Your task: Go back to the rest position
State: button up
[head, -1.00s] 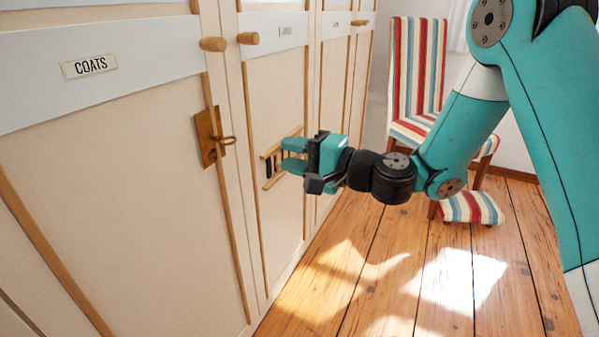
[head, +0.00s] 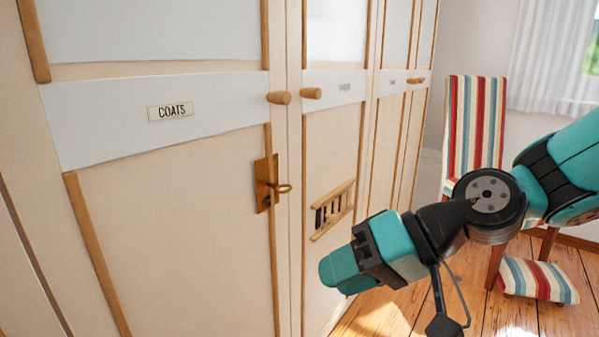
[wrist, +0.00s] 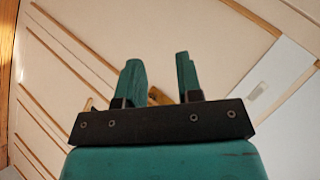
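My gripper (head: 337,272) is in front of the wardrobe door, below and to the right of the brass key plate (head: 266,184). In the wrist view my gripper (wrist: 160,76) has its two teal fingers apart, with nothing visibly held. A small piece of wood (wrist: 158,97) shows in the gap, apparently beyond the fingers; I cannot tell which part it is. A small wooden rack (head: 334,208) with dark slots is on the second door, above and apart from my gripper.
The wardrobe has a COATS label (head: 171,112) and round wooden knobs (head: 279,98). A brass key (head: 284,188) sticks out from its plate. A striped chair (head: 475,125) and striped footstool (head: 540,280) stand at the right. Some wooden floor (head: 375,310) shows below.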

jog(key=s+d+n+g+h, duration=0.2)
jog(key=s+d+n+h, duration=0.1)
jog(key=s+d+h, duration=0.55)
notch_tip(320, 180, up, 21)
jog(key=s+y+p, duration=0.2)
jog(key=p, duration=1.9)
